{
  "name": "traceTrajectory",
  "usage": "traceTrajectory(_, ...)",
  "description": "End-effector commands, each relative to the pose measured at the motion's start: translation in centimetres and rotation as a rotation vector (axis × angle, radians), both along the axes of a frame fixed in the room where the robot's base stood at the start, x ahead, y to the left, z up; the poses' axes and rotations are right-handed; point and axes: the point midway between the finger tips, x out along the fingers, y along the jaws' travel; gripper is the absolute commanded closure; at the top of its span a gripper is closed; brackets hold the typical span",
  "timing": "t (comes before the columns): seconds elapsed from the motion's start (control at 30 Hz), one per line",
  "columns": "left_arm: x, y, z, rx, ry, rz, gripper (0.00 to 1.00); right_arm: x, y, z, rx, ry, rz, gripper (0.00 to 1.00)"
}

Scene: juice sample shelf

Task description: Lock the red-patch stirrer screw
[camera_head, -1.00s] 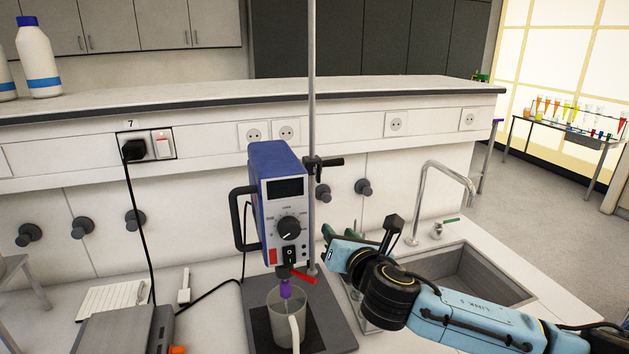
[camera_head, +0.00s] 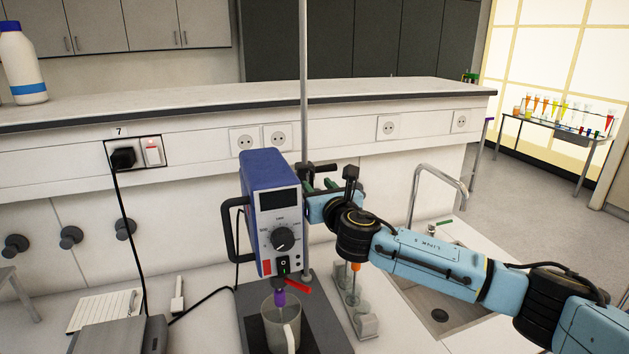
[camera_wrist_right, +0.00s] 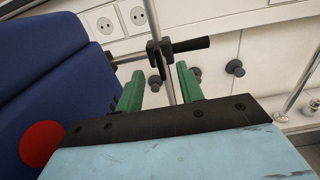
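A dark clamp screw with a black handle (camera_wrist_right: 190,44) sits at the upright rod; in the head view the handle (camera_head: 328,168) shows just above my right gripper. My right gripper (camera_wrist_right: 158,82) is open and empty, its green fingers apart, with the rod and screw beyond them. My left gripper is not in view.
A mug (camera_head: 280,325) stands under the stirrer on the dark base plate (camera_head: 328,335). A red lever (camera_head: 297,285) sits near the rod's foot. A black cable runs from the wall plug (camera_head: 123,158).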

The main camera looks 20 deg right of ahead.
Motion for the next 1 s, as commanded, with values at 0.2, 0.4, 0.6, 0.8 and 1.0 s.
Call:
traceTrajectory(0.2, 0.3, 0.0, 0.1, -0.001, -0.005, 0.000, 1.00, 2.3, 0.1, 0.1, 0.000, -0.001, -0.001, 0.63)
traceTrajectory(0.4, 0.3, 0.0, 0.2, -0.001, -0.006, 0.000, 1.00, 3.1, 0.1, 0.0, 0.000, 0.000, 0.001, 0.63)
traceTrajectory(0.6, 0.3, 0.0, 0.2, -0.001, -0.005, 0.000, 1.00, 3.2, 0.1, 0.0, 0.000, 0.000, 0.000, 0.63)
traceTrajectory(0.8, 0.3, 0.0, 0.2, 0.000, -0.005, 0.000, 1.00, 3.2, 0.1, 0.0, 0.001, 0.000, 0.000, 0.78)
traceTrajectory(1.0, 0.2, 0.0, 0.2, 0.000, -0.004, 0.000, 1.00, 3.2, 0.1, 0.0, 0.001, 0.000, 0.000, 1.00)
